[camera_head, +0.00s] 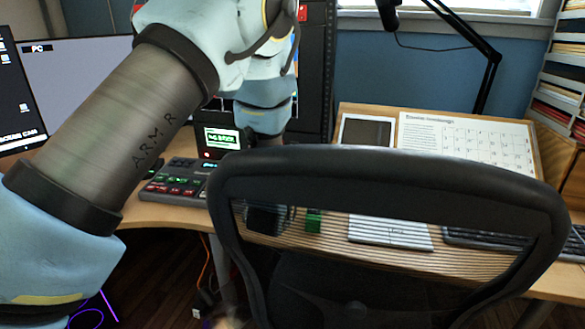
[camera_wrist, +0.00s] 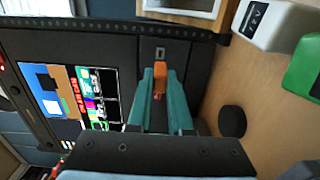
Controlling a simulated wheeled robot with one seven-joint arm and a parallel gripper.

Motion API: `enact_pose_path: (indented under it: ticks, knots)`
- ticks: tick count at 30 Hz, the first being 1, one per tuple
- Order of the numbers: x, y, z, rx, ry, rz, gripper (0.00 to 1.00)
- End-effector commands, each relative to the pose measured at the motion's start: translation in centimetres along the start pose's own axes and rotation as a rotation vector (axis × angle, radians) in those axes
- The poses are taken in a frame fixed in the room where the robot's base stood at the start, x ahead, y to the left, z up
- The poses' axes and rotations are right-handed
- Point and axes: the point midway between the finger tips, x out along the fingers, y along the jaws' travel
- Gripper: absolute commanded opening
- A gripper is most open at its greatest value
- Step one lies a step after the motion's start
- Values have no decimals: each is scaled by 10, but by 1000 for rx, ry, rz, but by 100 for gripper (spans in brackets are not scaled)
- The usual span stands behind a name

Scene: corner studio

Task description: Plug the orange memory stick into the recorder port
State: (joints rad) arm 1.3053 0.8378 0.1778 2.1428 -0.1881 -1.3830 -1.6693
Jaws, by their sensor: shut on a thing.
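In the wrist view, the orange memory stick (camera_wrist: 160,76) is between the two teal fingertips of my gripper (camera_wrist: 160,84), which is shut on it. The stick's far end points at a dark panel. A small grey plate with a dark slot (camera_wrist: 160,52), which looks like the port, is on that panel, in line with the stick. The stick looks outside the slot; I cannot judge the depth of the gap. In the head view my arm hides the fingers and stick. A small box there has a green-lit screen (camera_head: 221,138), its text seemingly "NO STICK".
A colourful screen (camera_wrist: 88,95) is left of my fingers in the wrist view. A black round piece (camera_wrist: 232,121), a white block (camera_wrist: 278,25) and a green block (camera_wrist: 304,72) are at right. A chair back (camera_head: 390,165) stands before the desk; a button console (camera_head: 172,180) is at left.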

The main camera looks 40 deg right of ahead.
Motion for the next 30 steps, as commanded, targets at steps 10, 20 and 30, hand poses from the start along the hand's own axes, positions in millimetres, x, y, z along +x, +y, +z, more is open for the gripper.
enact_pose_path:
  ticks: [10,20,30]
  knots:
    - [5,0,0,1,1,-3,0]
    - [34,0,0,2,0,-2,0]
    - [55,0,0,0,1,-2,0]
